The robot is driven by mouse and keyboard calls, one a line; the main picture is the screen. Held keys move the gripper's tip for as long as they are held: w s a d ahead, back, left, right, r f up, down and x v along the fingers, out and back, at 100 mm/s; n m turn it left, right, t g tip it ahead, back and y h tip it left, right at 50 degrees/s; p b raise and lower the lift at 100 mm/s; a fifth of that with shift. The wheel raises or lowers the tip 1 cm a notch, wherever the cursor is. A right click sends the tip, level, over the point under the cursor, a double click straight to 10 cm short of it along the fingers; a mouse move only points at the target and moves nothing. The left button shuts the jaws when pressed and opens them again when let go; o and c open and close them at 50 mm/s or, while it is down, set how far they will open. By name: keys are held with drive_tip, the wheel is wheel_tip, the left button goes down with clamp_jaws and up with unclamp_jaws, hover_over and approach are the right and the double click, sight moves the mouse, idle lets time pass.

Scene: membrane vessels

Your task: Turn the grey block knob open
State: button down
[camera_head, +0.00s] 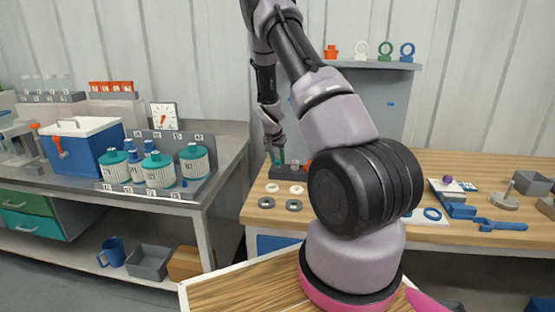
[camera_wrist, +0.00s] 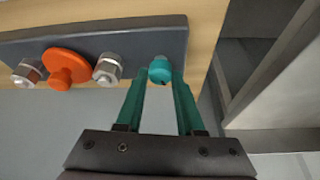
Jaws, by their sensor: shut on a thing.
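The dark grey block (camera_wrist: 110,42) lies across the top of the wrist view, along the edge of a wooden bench. A teal knob (camera_wrist: 160,68) sits at the block's right end. My gripper (camera_wrist: 160,80) has its two teal fingers on either side of this knob and is shut on it. An orange disc-shaped knob (camera_wrist: 68,68) is on the block further left, between two metal fittings, one of them the right fitting (camera_wrist: 107,68). In the head view, my gripper (camera_head: 277,157) is small and reaches down at the bench's back left, by the block.
White rings (camera_head: 279,188) and grey rings lie on the bench in front of the block. A shelf panel (camera_head: 372,65) with coloured rings stands behind. Blue tools (camera_head: 500,225) lie at the right. A left bench (camera_head: 230,160) holds teal-lidded vessels (camera_head: 160,168).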

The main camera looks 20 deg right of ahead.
drive_tip(key=n+y, duration=0.1)
drive_tip(key=n, duration=0.1)
drive_tip(key=n+y, duration=0.1)
drive_tip(key=n, duration=0.2)
drive_tip(key=n+t, duration=0.1)
drive_tip(key=n, duration=0.1)
drive_tip(key=shift+d+y, duration=0.25)
drive_tip(key=shift+y, duration=0.15)
drive_tip(key=n+y, duration=0.1)
drive_tip(key=n, duration=0.2)
drive_tip(key=n+y, duration=0.1)
drive_tip(key=n, duration=0.1)
drive_tip(key=shift+n, duration=0.4)
drive_tip(key=c, duration=0.5)
unclamp_jaws()
drive_tip(key=v, duration=1.1)
drive_tip(key=shift+w+d, duration=0.1)
